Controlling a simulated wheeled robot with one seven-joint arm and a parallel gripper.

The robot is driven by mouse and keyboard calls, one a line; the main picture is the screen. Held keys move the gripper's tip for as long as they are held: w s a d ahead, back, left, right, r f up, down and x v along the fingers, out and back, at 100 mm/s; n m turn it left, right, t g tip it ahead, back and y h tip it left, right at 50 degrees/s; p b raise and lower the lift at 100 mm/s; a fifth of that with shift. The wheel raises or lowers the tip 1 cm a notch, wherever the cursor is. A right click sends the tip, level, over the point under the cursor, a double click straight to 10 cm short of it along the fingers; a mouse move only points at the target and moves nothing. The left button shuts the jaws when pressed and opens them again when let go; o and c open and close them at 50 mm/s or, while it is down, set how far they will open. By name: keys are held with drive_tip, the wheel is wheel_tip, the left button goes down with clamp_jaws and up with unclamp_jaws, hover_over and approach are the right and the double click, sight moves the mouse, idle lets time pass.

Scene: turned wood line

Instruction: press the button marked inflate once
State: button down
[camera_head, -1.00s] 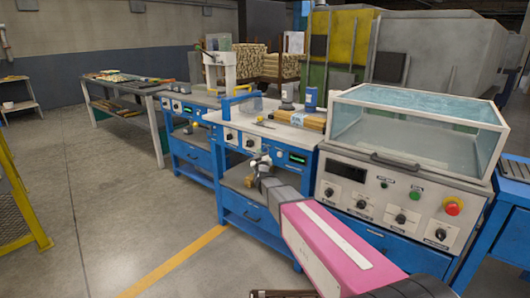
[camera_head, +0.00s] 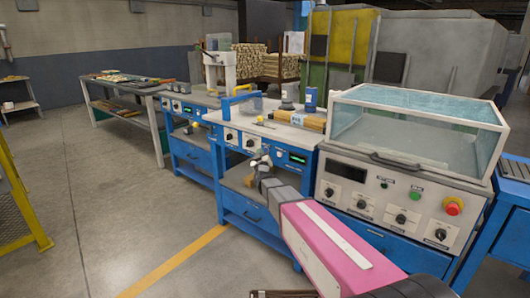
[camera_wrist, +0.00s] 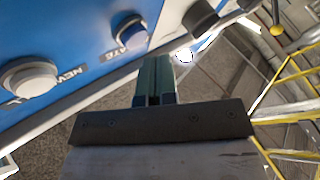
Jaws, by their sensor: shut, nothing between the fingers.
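My gripper (camera_head: 250,181) is shut and empty, in front of the blue middle station's control panel (camera_head: 240,139) in the head view. In the wrist view, my gripper's dark green fingers (camera_wrist: 155,75) are together and point along the blue panel. A white button (camera_wrist: 30,78) at left has a label that seems to start "NEW". I cannot tell whether the fingers touch the panel.
A grey machine with a glass tank (camera_head: 415,125) and a red stop button (camera_head: 453,206) stands at right. A work table (camera_head: 125,92) with parts is at back left. A yellow guard (camera_head: 18,205) is at the left edge. The floor (camera_head: 110,215) between is clear.

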drive_tip(key=shift+w+d, duration=0.1)
drive_tip(key=shift+w, duration=0.05)
drive_tip(key=shift+w+d, duration=0.15)
drive_tip(key=shift+w, duration=0.05)
drive_tip(key=shift+w+d, duration=0.25)
drive_tip(key=shift+w, duration=0.05)
idle(0.8)
drive_tip(key=shift+s, duration=0.1)
drive_tip(key=shift+s+a, duration=0.5)
drive_tip(key=shift+s, duration=0.05)
drive_tip(key=shift+s+a, duration=0.1)
idle(0.4)
drive_tip(key=s+a, duration=0.1)
drive_tip(key=s, duration=0.1)
drive_tip(key=s+a, duration=0.1)
drive_tip(key=a, duration=0.1)
drive_tip(key=shift+s, duration=0.35)
drive_tip(key=shift+d, duration=0.1)
idle(0.4)
